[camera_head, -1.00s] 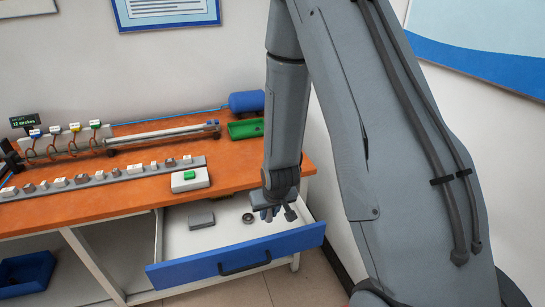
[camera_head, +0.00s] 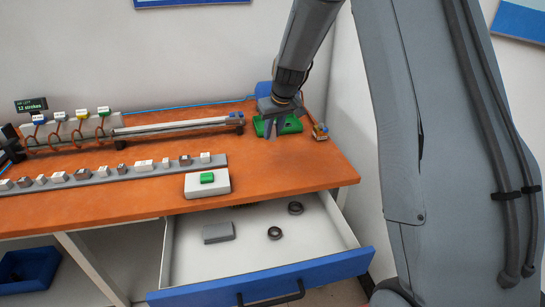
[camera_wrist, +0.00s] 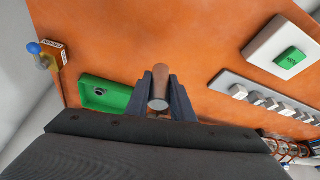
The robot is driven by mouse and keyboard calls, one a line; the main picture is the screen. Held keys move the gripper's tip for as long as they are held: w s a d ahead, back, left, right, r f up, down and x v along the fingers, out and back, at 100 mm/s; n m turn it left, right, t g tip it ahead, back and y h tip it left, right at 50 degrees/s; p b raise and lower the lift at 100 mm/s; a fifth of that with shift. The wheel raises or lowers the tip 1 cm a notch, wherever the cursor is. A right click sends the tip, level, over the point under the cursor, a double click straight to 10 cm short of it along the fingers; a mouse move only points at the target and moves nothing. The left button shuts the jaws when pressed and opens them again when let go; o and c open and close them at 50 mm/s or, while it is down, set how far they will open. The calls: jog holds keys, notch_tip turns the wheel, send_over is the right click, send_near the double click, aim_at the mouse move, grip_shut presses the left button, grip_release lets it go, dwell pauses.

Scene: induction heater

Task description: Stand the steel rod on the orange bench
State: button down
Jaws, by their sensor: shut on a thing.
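The steel rod (camera_wrist: 159,90) is a short, smooth cylinder between the two fingers of my gripper (camera_wrist: 161,88) in the wrist view. One bright round end faces the camera and its body points away toward the bench. In the head view my gripper (camera_head: 274,128) hangs over the back right of the orange bench (camera_head: 275,165), in front of the green tray. The rod is not clearly visible there. I cannot tell whether its far end touches the bench.
The green tray (camera_head: 292,125) and a small labelled box (camera_head: 320,132) are close by. A white box with a green button (camera_head: 207,184) and a row of small blocks stand left. The open drawer (camera_head: 190,262) below holds a grey block (camera_head: 218,233) and two dark rings.

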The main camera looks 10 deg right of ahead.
aim_at(274, 140)
jog(key=f, duration=0.3)
jog(key=f+p, duration=0.1)
jog(key=shift+d+f, duration=0.25)
jog(key=shift+d, duration=0.1)
jog(key=shift+f+p, duration=0.4)
jog(key=shift+f, duration=1.65)
jog(key=shift+f, duration=0.1)
jog(key=c, duration=1.5)
grip_release()
jog(key=shift+s, duration=0.1)
jog(key=shift+c, duration=0.2)
